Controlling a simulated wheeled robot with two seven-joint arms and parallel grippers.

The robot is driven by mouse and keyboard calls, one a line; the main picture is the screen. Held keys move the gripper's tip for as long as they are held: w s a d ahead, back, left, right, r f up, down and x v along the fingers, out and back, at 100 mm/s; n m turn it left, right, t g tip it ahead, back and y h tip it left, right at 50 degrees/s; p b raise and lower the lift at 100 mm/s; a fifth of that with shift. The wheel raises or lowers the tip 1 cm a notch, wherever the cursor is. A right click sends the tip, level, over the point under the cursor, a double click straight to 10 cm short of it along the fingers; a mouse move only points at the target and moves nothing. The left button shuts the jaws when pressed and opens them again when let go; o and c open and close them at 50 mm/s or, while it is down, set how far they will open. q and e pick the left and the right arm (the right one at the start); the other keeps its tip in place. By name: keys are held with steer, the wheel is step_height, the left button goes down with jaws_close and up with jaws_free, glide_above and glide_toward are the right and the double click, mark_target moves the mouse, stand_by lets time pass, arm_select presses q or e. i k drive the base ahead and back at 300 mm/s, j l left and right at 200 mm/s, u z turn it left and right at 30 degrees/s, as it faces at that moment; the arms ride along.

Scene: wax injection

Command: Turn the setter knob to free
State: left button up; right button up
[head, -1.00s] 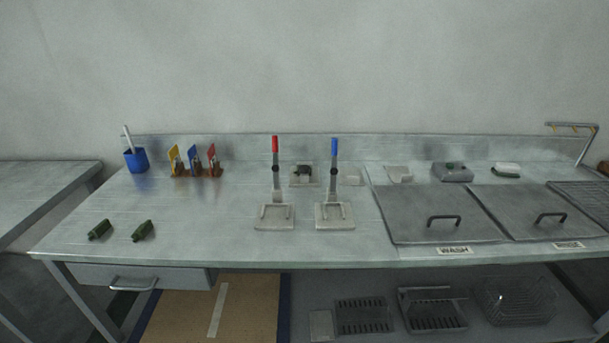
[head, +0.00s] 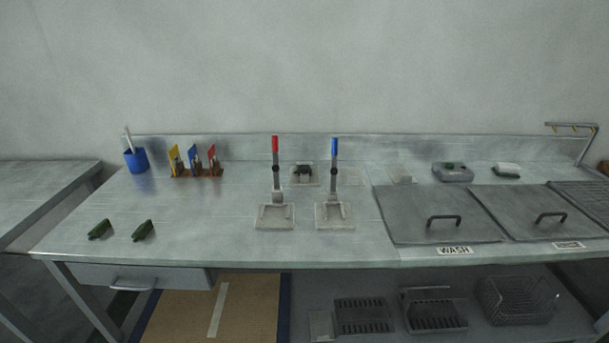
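No part is clearly readable as the setter knob. A small dark knob-like piece (head: 304,170) sits on a pale plate at the back middle of the bench, behind the two upright levers. The red-tipped lever (head: 276,165) and the blue-tipped lever (head: 334,165) stand upright on pale square bases. Neither of my grippers is in view, and nothing is held in sight.
Two lidded basins (head: 440,205) fill the right of the bench, one labelled WASH. Two green pieces (head: 142,230) lie at front left. A blue cup (head: 136,160) and a rack of coloured tags (head: 196,170) stand at back left. The left-middle bench top is clear.

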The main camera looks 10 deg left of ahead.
mark_target(304, 169)
steer(key=i+j+z, duration=0.55)
steer(key=j, duration=0.25)
steer(key=i, duration=0.1)
